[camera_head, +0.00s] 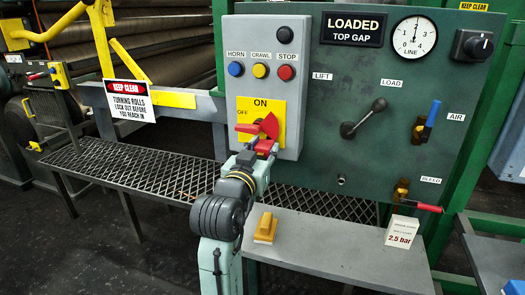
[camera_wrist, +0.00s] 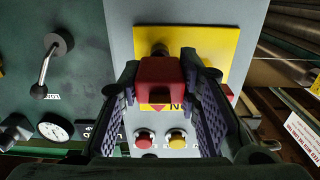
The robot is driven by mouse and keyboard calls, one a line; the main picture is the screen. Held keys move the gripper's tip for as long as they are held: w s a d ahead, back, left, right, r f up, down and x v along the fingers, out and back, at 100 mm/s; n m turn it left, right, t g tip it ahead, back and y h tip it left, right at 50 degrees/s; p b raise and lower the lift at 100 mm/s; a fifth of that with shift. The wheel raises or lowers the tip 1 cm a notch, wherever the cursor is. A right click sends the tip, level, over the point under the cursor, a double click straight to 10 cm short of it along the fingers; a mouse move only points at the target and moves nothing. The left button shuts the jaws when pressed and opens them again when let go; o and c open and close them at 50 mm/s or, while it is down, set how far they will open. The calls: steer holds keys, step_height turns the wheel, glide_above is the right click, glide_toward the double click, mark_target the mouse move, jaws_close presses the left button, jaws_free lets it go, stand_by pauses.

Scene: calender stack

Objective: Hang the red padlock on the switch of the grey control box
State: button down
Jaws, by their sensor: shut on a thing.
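The grey control box (camera_head: 262,48) hangs on the green panel. Its yellow plate (camera_head: 277,106), marked ON and OFF, carries a red switch (camera_head: 269,125) with a part reaching left. My gripper (camera_head: 258,152) is in front of the plate's lower part, shut on the red padlock (camera_head: 264,146). In the wrist view, the padlock (camera_wrist: 160,82) sits between both fingers, in front of the yellow plate (camera_wrist: 205,45), and covers much of the switch. I cannot tell whether the shackle touches the switch.
Blue, yellow and red buttons (camera_head: 261,71) sit above the plate. A lever (camera_head: 362,119) and valve handles stand out from the panel to the right. A grey shelf (camera_head: 325,245) below holds a yellow-brown block (camera_head: 265,228) and a white 2.5 bar sign (camera_head: 402,231). Mesh decking (camera_head: 140,170) lies to the left.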

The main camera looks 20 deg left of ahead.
steer(key=shift+w, duration=0.65)
steer(key=c, duration=1.1)
jaws_free()
steer(key=shift+o, duration=0.7)
steer(key=shift+s, duration=0.1)
steer(key=shift+s, duration=3.45)
